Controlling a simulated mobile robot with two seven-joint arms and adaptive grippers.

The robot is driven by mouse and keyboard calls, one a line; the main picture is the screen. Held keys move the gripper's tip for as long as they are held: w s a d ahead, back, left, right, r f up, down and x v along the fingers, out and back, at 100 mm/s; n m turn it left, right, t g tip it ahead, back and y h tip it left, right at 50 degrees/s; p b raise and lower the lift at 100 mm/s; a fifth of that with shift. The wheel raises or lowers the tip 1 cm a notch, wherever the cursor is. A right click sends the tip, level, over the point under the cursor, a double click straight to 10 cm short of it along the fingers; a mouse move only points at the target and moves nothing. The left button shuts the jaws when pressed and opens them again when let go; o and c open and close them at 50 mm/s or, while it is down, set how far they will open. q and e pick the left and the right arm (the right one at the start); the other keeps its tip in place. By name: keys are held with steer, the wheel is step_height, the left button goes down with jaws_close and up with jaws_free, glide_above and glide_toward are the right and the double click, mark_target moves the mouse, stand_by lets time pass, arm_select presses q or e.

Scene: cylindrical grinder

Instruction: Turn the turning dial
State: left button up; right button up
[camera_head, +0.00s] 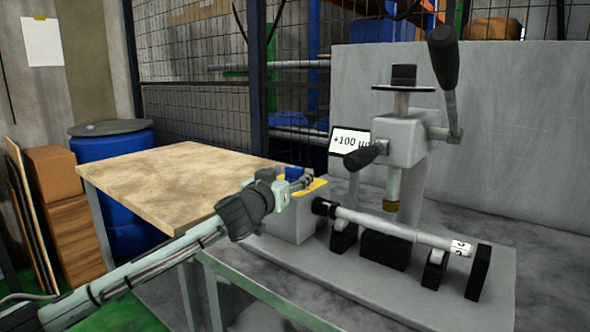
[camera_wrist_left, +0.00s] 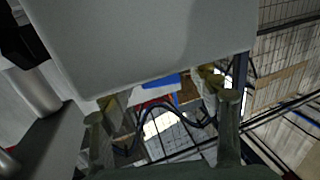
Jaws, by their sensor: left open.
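The grinder (camera_head: 405,135) has a black knob on top (camera_head: 403,76), black-handled levers (camera_head: 443,58), and a small black round part (camera_head: 323,207) at the left end of a shaft. I cannot tell for certain which is the turning dial. My left gripper (camera_head: 311,182) is at the grey box (camera_head: 290,220) left of the shaft, by a blue part (camera_head: 296,172) and a yellow patch on its top. In the left wrist view the two fingers (camera_wrist_left: 162,92) stand apart with nothing clearly between them. The grey box (camera_wrist_left: 150,45) fills the top. Contact cannot be told.
A display (camera_head: 349,141) reads "+100" with a partly hidden unit. The silver shaft (camera_head: 380,224) lies on black supports on the grey base. A wooden-topped table (camera_head: 165,170) stands left, with a blue barrel (camera_head: 105,145) behind it. A mesh fence and grey panel stand behind.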

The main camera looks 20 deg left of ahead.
arm_select(q)
steer(key=shift+w+d, duration=0.1)
steer(key=shift+w, duration=0.95)
arm_select(e)
steer(key=shift+s+d+f, duration=0.1)
steer(key=shift+s+f, duration=0.25)
steer(key=shift+f, duration=0.2)
arm_select(q)
steer(key=shift+c, duration=0.5)
steer(key=c, duration=1.1)
steer(key=shift+f, duration=0.1)
arm_select(e)
steer(key=shift+f, duration=0.1)
arm_select(q)
steer(key=n+y+b, duration=0.2)
steer(key=y, duration=0.1)
steer(key=shift+d+f, duration=0.15)
steer(key=n+g+y+b, duration=0.1)
steer(key=n+y+b, duration=0.1)
steer(key=y, duration=0.3)
steer(key=shift+n+b, duration=0.4)
steer(key=shift+n, duration=0.3)
steer(key=shift+a+r+n+g+y, duration=0.2)
steer(key=shift+n+g+y, duration=0.1)
steer(key=shift+y, duration=0.3)
arm_select(e)
steer(key=w+r, duration=0.4)
steer(key=r, duration=0.9)
steer(key=shift+a+r+t, duration=0.35)
steer(key=shift+r+t, duration=0.05)
